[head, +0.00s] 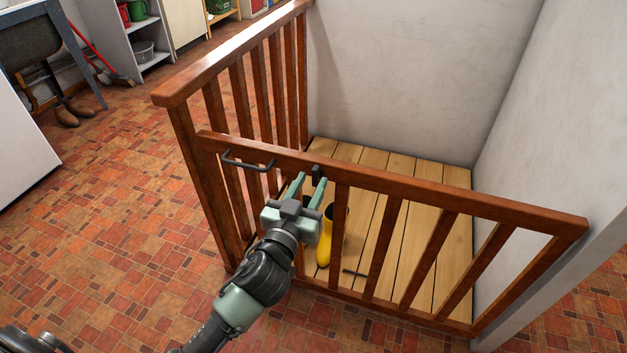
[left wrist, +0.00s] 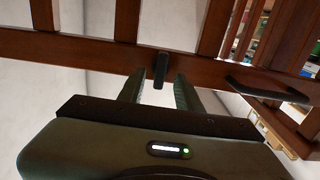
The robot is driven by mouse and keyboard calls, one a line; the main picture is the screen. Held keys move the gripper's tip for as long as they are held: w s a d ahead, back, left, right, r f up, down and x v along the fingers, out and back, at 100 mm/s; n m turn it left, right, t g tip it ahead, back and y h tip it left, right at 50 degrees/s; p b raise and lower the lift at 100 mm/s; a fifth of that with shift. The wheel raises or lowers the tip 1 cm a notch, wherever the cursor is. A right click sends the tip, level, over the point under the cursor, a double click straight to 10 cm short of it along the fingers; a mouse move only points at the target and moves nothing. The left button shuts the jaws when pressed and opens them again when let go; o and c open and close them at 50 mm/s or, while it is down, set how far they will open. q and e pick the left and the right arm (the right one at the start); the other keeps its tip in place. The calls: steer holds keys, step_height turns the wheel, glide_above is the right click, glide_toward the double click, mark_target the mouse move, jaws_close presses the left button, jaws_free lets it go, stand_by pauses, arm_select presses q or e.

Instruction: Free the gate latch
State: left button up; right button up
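The wooden gate (head: 455,203) spans the front of a small railed enclosure. A short black latch piece (head: 317,172) sits on its top rail. In the left wrist view the latch (left wrist: 160,68) hangs upright on the rail. My left gripper (head: 310,182) is open and empty, just in front of the top rail. In the left wrist view its fingertips (left wrist: 160,80) lie on either side of the latch's lower end, with visible gaps. I cannot tell how deep the latch sits between them. A black bar handle (head: 247,165) is on the rail to the left. My right gripper is not in view.
A yellow boot (head: 325,240) stands behind the gate on the plank floor (head: 400,240), partly hidden by slats and my arm. A side railing (head: 230,55) runs back from the gate's left end. Tiled floor (head: 100,210) is clear at left.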

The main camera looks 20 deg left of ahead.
arm_select(q)
steer(key=shift+w, duration=1.1)
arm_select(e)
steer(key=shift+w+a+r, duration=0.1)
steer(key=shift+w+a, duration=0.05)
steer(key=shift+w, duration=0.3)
arm_select(q)
steer(key=shift+c, duration=0.3)
jaws_close()
